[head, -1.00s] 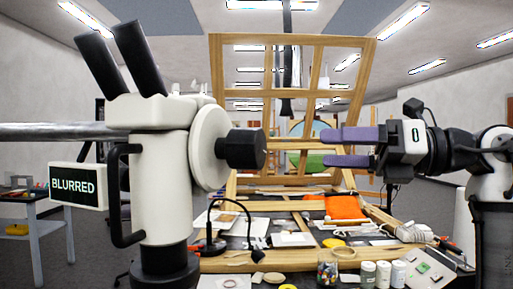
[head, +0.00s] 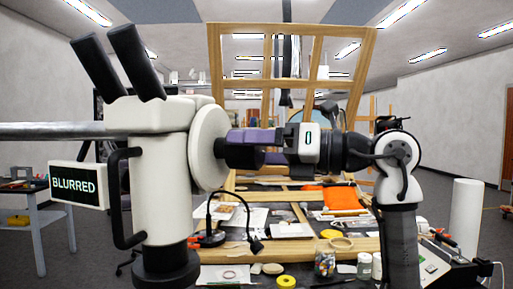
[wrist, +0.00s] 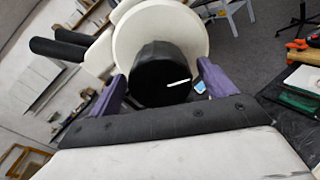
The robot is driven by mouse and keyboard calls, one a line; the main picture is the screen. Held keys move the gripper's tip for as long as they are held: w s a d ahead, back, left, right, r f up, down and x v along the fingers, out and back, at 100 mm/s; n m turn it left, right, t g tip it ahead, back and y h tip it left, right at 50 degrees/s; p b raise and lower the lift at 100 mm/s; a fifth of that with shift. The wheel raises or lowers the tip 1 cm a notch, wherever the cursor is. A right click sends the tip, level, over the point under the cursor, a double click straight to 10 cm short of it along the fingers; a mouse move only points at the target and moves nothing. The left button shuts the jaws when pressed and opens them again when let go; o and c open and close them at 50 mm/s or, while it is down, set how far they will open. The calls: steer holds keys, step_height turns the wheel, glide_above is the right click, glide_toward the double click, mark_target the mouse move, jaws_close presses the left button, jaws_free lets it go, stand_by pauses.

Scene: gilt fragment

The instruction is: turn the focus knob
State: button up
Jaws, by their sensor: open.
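The focus knob (head: 234,153) is a black faceted cylinder on the round white disc (head: 207,149) at the right side of the white microscope (head: 159,190). A small sign (head: 77,184) on the microscope's left reads BLURRED. My gripper (head: 245,146) has purple fingers and reaches the knob from the right, with its fingertips alongside it. In the wrist view the knob (wrist: 160,75) sits between the two open fingers, with one finger on each side. A white mark shows on the knob's face. I cannot tell whether either finger touches it.
A tall wooden frame (head: 367,82) stands behind the arm. Below lies a cluttered bench with a gooseneck lamp (head: 211,238), an orange cloth (head: 328,197), small jars (head: 325,262) and a white roll (head: 466,220). A side table (head: 37,207) stands far left.

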steer(key=c, duration=1)
steer(key=shift+m, duration=0.4)
steer(key=shift+m+p, duration=0.3)
steer(key=shift+m, duration=2.2)
steer(key=o, duration=1)
